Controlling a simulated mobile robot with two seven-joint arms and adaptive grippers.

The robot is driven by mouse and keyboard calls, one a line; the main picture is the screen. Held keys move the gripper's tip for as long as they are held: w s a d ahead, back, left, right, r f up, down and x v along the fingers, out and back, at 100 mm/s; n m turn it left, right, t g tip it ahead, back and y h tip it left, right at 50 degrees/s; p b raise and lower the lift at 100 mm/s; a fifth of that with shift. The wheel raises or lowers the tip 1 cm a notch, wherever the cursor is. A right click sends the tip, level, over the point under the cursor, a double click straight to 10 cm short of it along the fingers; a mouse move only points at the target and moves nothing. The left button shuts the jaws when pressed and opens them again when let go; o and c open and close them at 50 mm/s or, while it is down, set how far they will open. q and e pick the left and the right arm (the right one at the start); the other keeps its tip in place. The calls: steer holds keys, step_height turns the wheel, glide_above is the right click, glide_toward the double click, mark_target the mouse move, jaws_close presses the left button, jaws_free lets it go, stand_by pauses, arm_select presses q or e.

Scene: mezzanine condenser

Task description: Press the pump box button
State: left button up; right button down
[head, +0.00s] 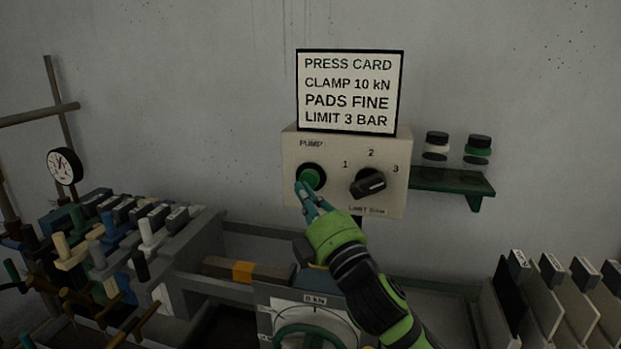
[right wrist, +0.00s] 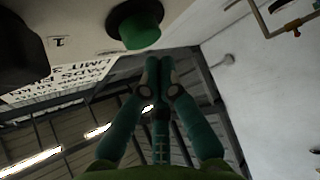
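The pump box (head: 330,150) is a pale box on the wall. Its round green button (head: 311,179) in a dark collar sits under the word PUMP; it also shows in the right wrist view (right wrist: 142,32). My right gripper (head: 304,188) is at the button's lower left edge in the head view, its fingers overlapping the collar. In the right wrist view its fingertips (right wrist: 158,66) meet, with nothing between them, close beside the button. I cannot tell whether they touch it. My left gripper is not in view.
A black selector knob (head: 370,183) marked 1, 2, 3 sits right of the button. A press card (head: 350,92) stands above the box. A green shelf (head: 450,184) with jars is to the right. Racks of tools (head: 110,235) and a gauge (head: 65,166) are at left.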

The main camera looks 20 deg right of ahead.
steer(key=s+a+p, duration=0.1)
steer(key=s+a, duration=0.2)
steer(key=s, duration=0.2)
steer(key=shift+a, duration=0.2)
stand_by(0.3)
stand_by(1.6)
